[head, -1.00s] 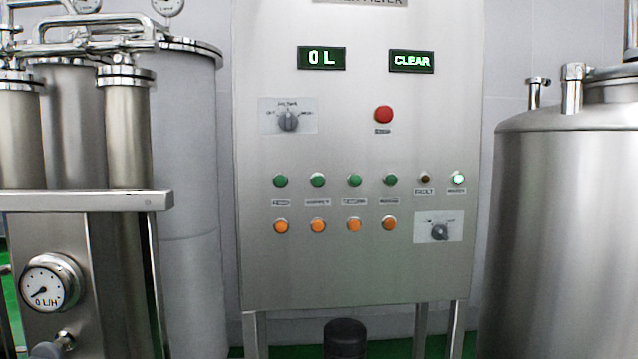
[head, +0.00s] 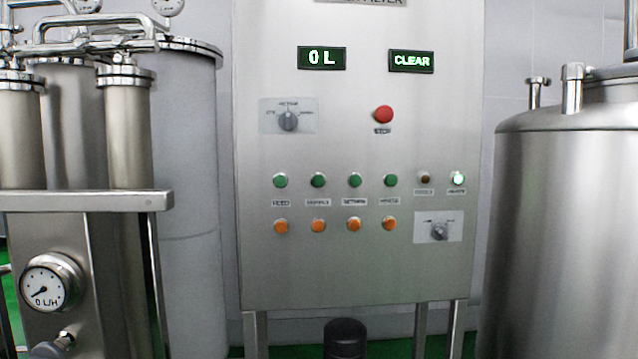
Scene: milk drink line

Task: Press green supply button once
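A steel control panel (head: 350,270) stands upright in the middle of the head view. It carries a row of green buttons, each with an orange button below it. The first green button (head: 280,181) has a label that seems to read FEED. The second green button (head: 318,181) has a blurred label that may read SUPPLY. The third green button (head: 355,181) and the fourth green button (head: 391,181) are to its right. None of these green buttons looks lit. Neither of my grippers is in view, and nothing covers the buttons.
Displays read 0 L (head: 322,58) and CLEAR (head: 411,61). A red button (head: 383,114), a selector knob (head: 289,120) and a lit lamp (head: 458,179) are on the panel. Pipework with a gauge (head: 45,284) stands left, a steel tank (head: 565,230) right. The space before the panel looks clear.

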